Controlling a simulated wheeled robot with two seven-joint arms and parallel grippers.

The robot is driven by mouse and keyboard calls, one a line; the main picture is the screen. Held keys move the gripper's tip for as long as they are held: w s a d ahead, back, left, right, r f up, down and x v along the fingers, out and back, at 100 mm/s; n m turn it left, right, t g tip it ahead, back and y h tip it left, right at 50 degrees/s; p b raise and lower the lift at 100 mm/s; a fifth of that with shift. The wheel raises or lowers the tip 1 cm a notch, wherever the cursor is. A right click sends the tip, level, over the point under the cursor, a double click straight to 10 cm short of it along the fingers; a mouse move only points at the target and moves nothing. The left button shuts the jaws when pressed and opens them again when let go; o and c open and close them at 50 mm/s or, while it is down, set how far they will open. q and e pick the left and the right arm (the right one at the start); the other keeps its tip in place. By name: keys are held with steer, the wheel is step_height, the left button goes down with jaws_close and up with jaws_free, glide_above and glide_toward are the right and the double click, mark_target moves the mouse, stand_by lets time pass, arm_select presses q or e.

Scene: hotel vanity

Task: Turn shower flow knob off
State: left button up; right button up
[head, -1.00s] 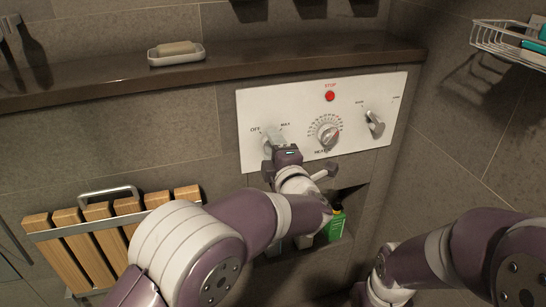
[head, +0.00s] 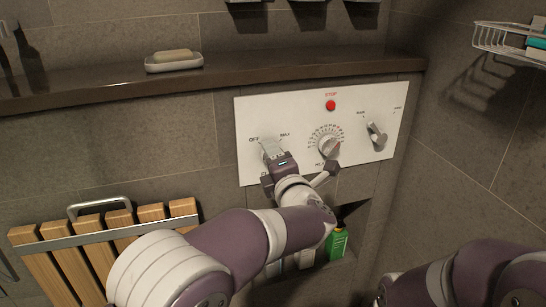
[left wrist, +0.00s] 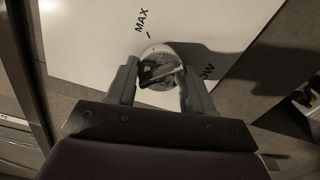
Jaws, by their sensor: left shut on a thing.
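The white control panel (head: 300,110) is on the tiled wall. The flow knob (left wrist: 156,52) sits at its left part, by the OFF and MAX labels; in the head view my gripper mostly covers it. In the left wrist view my left gripper (left wrist: 160,70) has a finger on each side of the knob's raised bar and is shut on it. In the head view my left gripper (head: 271,149) reaches the panel from below. MAX shows upper left of the knob in the wrist view. My right arm is at the lower right; its gripper is out of view.
A numbered heat dial (head: 329,146) is just right of my left gripper, with a red STOP button (head: 331,105) above and a lever knob (head: 377,136) farther right. A shelf (head: 120,92) runs above. A green bottle (head: 338,243) stands in a niche below. A slatted wooden seat (head: 110,225) is left.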

arm_select(q)
steer(key=shift+d+r, duration=0.1)
steer(key=shift+r, duration=0.35)
steer(key=o, duration=1)
steer(key=shift+o, duration=0.2)
steer(key=shift+f, duration=0.15)
steer(key=p+v, duration=0.2)
steer(key=v, duration=1.1)
